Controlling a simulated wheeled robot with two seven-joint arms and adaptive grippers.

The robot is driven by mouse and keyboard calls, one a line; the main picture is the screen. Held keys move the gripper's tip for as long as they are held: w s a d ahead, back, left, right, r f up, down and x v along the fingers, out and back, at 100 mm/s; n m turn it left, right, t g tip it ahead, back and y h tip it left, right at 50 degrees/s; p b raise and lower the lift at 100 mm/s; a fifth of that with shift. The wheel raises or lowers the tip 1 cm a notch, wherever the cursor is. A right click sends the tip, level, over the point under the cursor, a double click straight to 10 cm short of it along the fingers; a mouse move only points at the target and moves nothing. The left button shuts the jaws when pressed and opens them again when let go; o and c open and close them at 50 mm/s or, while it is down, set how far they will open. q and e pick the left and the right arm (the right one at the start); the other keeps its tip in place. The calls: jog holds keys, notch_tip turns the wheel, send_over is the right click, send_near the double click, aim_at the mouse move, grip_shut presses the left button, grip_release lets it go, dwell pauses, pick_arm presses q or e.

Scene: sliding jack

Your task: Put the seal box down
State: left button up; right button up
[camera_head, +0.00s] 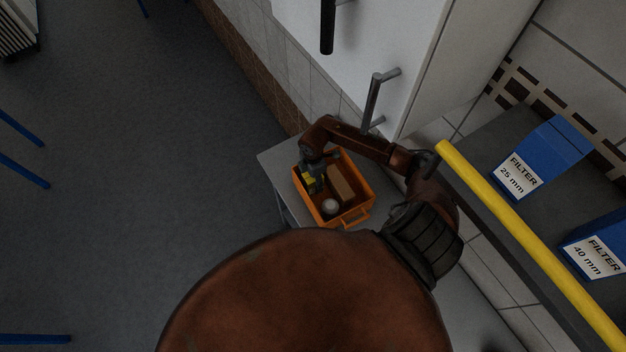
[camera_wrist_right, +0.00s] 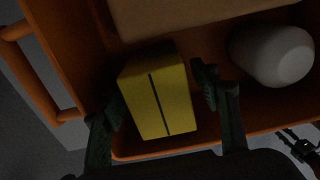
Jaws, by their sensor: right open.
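The yellow box with a dark line down it, apparently the seal box, sits in the orange crate (camera_head: 359,172). In the right wrist view the yellow box (camera_wrist_right: 160,95) lies between the two fingers of my right gripper (camera_wrist_right: 166,112). The fingers stand apart on either side of it, with a visible gap on its right side. In the head view my right gripper (camera_head: 314,180) reaches down inside the left part of the crate, with a bit of yellow showing beside it.
The crate also holds a brown box (camera_head: 341,184) and a white round item (camera_head: 330,206). It stands on a grey table (camera_head: 277,161) beside a white cabinet (camera_head: 400,60). On the right, blue filter boxes (camera_head: 541,158) stand on a shelf behind a yellow rail (camera_head: 520,238).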

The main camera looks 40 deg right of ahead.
jog(key=shift+r, duration=0.6)
notch_tip(320, 180, up, 11)
jog(key=b, duration=0.2)
jog(key=shift+r+b, duration=0.1)
jog(key=shift+b, duration=0.25)
